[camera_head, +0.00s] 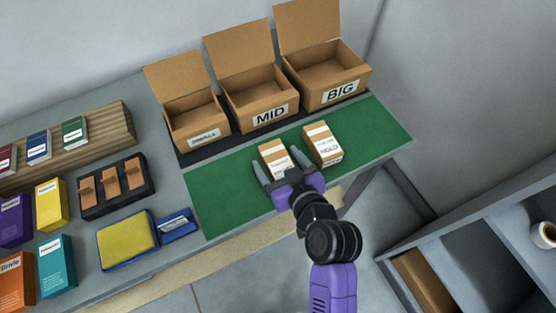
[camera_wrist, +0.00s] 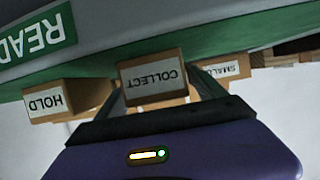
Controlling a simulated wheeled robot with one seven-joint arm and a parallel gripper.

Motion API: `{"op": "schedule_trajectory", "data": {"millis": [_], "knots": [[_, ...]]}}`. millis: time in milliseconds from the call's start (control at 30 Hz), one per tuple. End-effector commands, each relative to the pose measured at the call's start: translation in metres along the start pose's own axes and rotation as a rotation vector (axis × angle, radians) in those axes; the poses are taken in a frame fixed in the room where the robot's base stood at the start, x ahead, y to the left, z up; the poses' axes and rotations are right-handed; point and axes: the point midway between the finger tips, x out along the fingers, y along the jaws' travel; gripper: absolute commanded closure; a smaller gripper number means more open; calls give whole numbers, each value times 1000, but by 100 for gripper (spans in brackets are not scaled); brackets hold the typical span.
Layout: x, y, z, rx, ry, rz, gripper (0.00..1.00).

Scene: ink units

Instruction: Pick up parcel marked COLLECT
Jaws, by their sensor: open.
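The parcel marked COLLECT (camera_wrist: 153,84) is a small brown box with a white label. It shows upside down in the wrist view, between my two fingers. In the head view it is the left parcel (camera_head: 274,153) on the green mat (camera_head: 230,190). My gripper (camera_head: 280,165) is open, with one finger to each side of this parcel; whether either touches it I cannot tell. A second parcel, marked HOLD (camera_wrist: 60,101), stands beside it, outside the fingers; in the head view it is the right parcel (camera_head: 322,146).
Behind the mat stand open cartons, a small one (camera_head: 200,128), MID (camera_head: 258,98) and BIG (camera_head: 328,76). To the left are a black tray (camera_head: 118,203), a yellow sponge pad (camera_head: 126,240) and several coloured boxes. A grey shelf unit (camera_head: 460,240) stands lower right.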

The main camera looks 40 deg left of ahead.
Motion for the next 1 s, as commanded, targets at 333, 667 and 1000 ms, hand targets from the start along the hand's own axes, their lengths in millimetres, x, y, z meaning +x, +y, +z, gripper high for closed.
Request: {"op": "schedule_trajectory", "data": {"millis": [333,667,1000], "knots": [[1,0,0,0,0,1,42],[1,1,-1,0,2,1,97],[-2,1,-7,-2,4,2,97]]}}
